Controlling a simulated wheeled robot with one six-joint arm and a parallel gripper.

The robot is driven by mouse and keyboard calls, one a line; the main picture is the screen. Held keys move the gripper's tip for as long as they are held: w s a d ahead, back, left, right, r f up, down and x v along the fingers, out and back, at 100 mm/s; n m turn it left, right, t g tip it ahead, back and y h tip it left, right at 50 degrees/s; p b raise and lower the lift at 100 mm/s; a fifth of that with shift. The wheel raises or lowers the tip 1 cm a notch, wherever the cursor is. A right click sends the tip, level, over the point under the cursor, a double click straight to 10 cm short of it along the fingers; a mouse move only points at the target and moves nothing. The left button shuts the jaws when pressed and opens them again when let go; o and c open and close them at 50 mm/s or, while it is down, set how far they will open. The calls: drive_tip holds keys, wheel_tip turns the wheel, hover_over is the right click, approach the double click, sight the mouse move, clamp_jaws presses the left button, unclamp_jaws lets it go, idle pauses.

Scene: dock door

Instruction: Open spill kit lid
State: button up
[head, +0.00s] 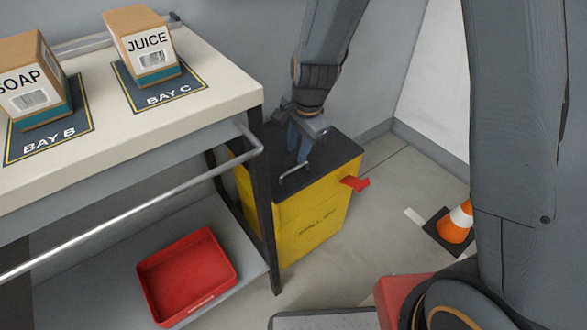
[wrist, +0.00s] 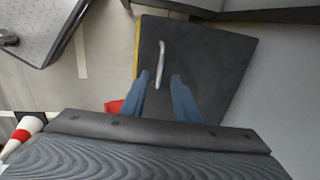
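The spill kit is a yellow box (head: 312,222) with a flat dark lid (head: 338,150), which lies shut on it. A thin metal bar handle (head: 294,173) stands on the lid near its front edge. In the wrist view the lid (wrist: 215,65) fills the middle and the handle (wrist: 161,62) runs lengthwise. My gripper (head: 298,157) points down over the lid, close to the handle. Its two blue fingers (wrist: 160,76) are apart, and the near end of the handle appears between their tips. I cannot tell whether they touch the handle or the lid.
A red piece (head: 356,184) sticks out from the kit's right side. A bench (head: 215,95) with soap and juice boxes stands left, its rail and leg close to the kit. A red tray (head: 187,275) lies below. An orange cone (head: 456,224) stands right; some floor between is clear.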

sight(293, 169)
drive_tip(key=f, duration=0.2)
drive_tip(key=f+b, duration=0.1)
drive_tip(key=f, duration=0.2)
drive_tip(key=w+a+f, duration=0.1)
drive_tip(key=f, duration=0.1)
drive_tip(key=shift+w+f+b, duration=0.1)
drive_tip(key=shift+f+b, duration=0.2)
clamp_jaws()
